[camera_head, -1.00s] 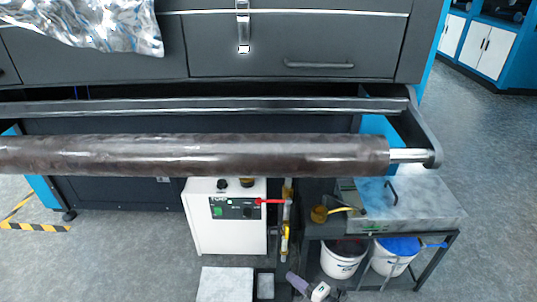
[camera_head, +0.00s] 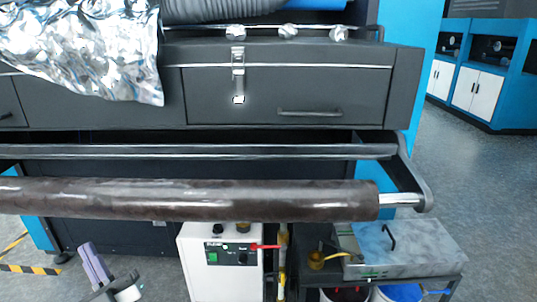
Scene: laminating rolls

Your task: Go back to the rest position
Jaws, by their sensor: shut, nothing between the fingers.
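My gripper (camera_head: 112,280) shows at the bottom left as a small purple, dark and white shape, partly cut off by the frame's lower edge. It is shut and holds nothing. It is low, in front of the machine and below the long dark brown roll (camera_head: 190,200). A gap shows between it and the roll. The roll lies level across the machine's front, with its bare metal shaft end (camera_head: 398,199) at the right bracket.
A grey metal bar (camera_head: 190,152) runs behind the roll. Crumpled silver foil (camera_head: 85,45) hangs at the upper left. A white control box (camera_head: 218,270) stands below the roll, and a metal cart (camera_head: 405,250) with buckets is at the lower right. The right floor (camera_head: 490,190) is clear.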

